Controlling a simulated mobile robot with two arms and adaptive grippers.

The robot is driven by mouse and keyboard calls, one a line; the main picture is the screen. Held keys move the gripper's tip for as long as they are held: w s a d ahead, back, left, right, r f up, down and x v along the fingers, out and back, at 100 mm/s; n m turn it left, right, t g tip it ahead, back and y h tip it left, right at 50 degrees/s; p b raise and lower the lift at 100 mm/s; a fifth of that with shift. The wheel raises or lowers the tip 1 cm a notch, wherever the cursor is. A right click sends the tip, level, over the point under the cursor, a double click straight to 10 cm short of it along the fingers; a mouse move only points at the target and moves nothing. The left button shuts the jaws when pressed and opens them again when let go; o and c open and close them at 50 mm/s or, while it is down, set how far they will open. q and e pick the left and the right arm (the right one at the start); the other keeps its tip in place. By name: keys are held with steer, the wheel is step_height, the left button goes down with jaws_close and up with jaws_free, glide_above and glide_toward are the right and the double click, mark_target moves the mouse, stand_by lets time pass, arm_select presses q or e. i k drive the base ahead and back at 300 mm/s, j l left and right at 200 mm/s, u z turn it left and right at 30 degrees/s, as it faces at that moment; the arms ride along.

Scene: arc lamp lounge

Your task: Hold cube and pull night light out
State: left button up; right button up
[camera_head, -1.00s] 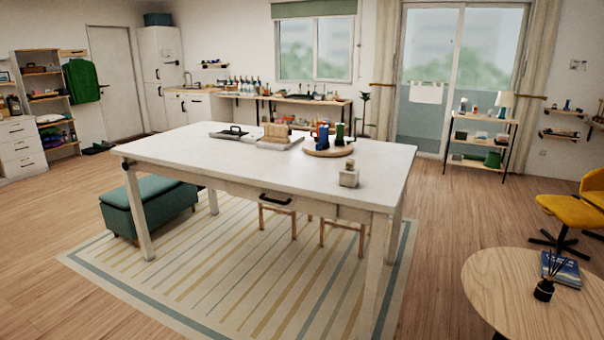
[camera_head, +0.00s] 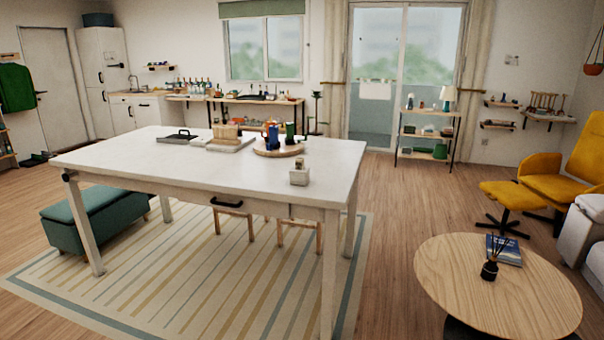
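A small pale block-like object (camera_head: 299,176) stands near the right front corner of the white table (camera_head: 130,155); it may be the cube with the night light, but it is too small to tell. Behind it on the table is a round wooden tray (camera_head: 262,151) with blue and green items. Neither of my grippers shows in the head view.
A green bench (camera_head: 105,212) stands under the table's left side on a striped rug (camera_head: 190,275). A round wooden table (camera_head: 460,285) with a blue book (camera_head: 503,249) and a black diffuser (camera_head: 489,270) stands front right. A yellow chair (camera_head: 560,175) is behind. Floor between both tables is clear.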

mark_target(299, 161)
steer(key=z, duration=0.15)
steer(key=i+j+z, duration=0.3)
steer(key=j+z, duration=0.15)
steer(key=i+j+z, duration=0.2)
steer(key=j, duration=0.2)
steer(key=j+z, duration=0.2)
steer(key=j, duration=0.15)
